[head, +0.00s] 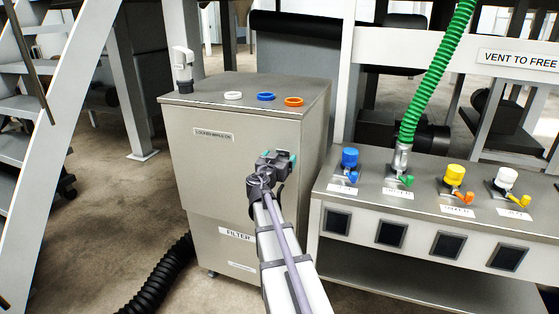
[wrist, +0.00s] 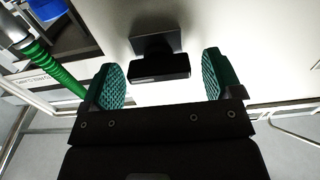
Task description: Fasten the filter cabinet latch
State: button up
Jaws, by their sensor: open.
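The filter cabinet (head: 215,160) is a grey metal box with a FILTER label on its front. My gripper (head: 280,158) is in front of the upper right part of that front, and my arm hides part of it. In the wrist view a black latch (wrist: 160,62) with a square plate and a thicker bar stands on the pale panel. My open gripper (wrist: 164,80) has a green ribbed pad on each side of the latch in the picture, with gaps on both sides. I cannot tell whether the latch is fastened. I cannot make it out in the head view.
White, blue and orange rings (head: 266,97) lie on the cabinet top. A bench (head: 440,210) with coloured valves and a green hose (head: 437,75) stands close on the right. A black corrugated hose (head: 165,278) lies at the lower left. Open floor is left of the cabinet.

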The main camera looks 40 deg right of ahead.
jog(key=c, duration=0.9)
jog(key=shift+n, duration=0.4)
jog(key=n, duration=0.3)
jog(key=shift+n, duration=0.3)
jog(key=n, duration=0.4)
jog(key=shift+w+a+f, duration=0.1)
jog(key=n, duration=0.5)
jog(key=shift+f+n, duration=0.15)
jog(key=shift+n, duration=2.15)
